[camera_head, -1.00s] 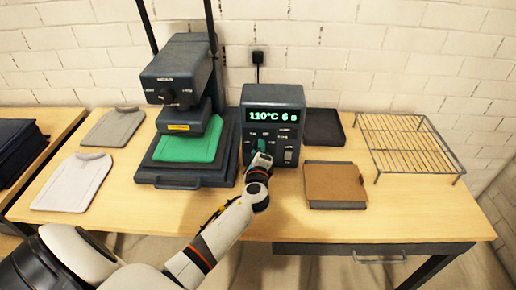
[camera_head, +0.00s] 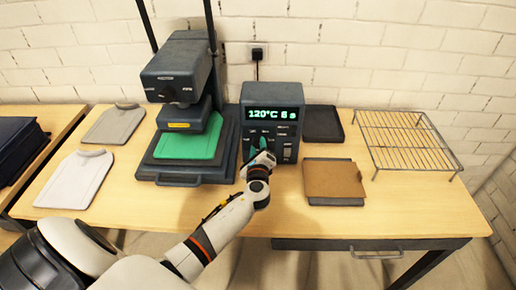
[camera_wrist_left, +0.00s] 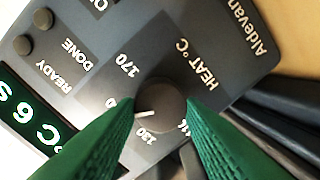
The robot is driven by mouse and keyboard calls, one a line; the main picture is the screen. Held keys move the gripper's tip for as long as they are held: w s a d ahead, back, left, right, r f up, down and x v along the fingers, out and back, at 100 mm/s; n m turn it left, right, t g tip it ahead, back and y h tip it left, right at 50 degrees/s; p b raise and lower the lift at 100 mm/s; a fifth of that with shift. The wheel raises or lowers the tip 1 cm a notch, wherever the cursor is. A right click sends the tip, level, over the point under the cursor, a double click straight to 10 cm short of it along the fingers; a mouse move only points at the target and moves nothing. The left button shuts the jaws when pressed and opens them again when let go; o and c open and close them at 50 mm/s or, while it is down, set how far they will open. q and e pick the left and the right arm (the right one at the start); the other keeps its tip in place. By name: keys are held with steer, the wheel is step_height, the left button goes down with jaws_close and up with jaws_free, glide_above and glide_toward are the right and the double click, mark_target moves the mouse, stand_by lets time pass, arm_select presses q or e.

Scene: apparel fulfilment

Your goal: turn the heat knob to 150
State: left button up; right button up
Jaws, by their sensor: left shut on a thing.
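The control box (camera_head: 257,97) stands on the table beside the heat press, its display (camera_head: 274,114) reading 120°C 6 s. In the left wrist view the round dark heat knob (camera_wrist_left: 161,104) sits under the HEAT °C label (camera_wrist_left: 196,65), its white pointer line near the 130 mark. My left gripper (camera_head: 262,150) is at the front of the box, its green fingers on both sides of the knob and shut on it. The 170 mark shows on the dial; the marks behind the fingers are partly hidden. My right gripper is not in view.
The heat press (camera_head: 178,75) with a green garment (camera_head: 190,145) stands left of the box. Grey (camera_head: 113,125) and white (camera_head: 75,180) garments lie further left. A cardboard piece (camera_head: 333,179), dark tray (camera_head: 322,124) and wire rack (camera_head: 407,141) are on the right. The front right tabletop is clear.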

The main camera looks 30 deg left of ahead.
arm_select(q)
steer(key=shift+f, duration=0.1)
steer(key=o, duration=1)
steer(key=b+v, duration=0.2)
steer(key=v, duration=1)
